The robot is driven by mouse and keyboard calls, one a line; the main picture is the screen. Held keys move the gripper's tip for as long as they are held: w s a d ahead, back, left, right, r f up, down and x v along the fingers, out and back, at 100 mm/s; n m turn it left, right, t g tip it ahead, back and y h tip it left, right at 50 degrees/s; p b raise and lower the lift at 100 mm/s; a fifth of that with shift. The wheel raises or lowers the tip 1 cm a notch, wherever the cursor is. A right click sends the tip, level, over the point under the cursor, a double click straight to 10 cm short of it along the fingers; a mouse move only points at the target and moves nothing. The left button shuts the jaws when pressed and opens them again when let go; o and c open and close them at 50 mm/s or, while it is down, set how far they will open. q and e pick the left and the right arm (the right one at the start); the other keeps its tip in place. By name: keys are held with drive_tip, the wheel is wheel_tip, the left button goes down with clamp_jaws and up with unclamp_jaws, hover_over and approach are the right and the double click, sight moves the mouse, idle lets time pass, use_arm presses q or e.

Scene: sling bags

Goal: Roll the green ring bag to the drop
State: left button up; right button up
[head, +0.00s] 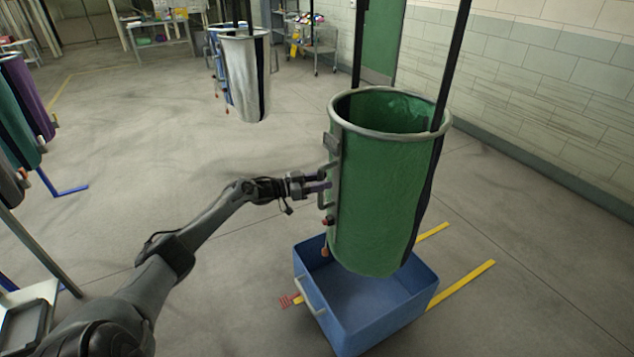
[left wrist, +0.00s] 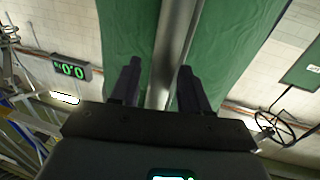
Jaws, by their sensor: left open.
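The green ring bag (head: 385,190) hangs from black straps at the right of the head view, its metal ring (head: 345,122) open upward. Its lower end is over a blue bin (head: 385,325). A grey handle (head: 321,198) runs down the bag's left side. My left gripper (head: 327,181) is at this handle. In the left wrist view my left gripper (left wrist: 157,80) is open, with one finger on each side of a grey bar (left wrist: 172,50). Green cloth (left wrist: 125,30) fills the space behind the bar. I cannot tell whether the fingers touch it. My right gripper is not in view.
Yellow floor lines (head: 465,284) lie beside the blue bin. A silver bag (head: 243,75) hangs farther back, and purple and teal bags (head: 22,105) hang at the left. The floor between is clear. A small display (left wrist: 71,70) shows green digits that look like 0.0.

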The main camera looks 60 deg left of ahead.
use_arm(q)
drive_tip(key=shift+s, duration=0.1)
drive_tip(key=p+v, duration=0.2)
drive_tip(key=v, duration=0.8)
drive_tip(key=shift+s, duration=0.3)
drive_tip(key=shift+a, duration=0.1)
idle(0.7)
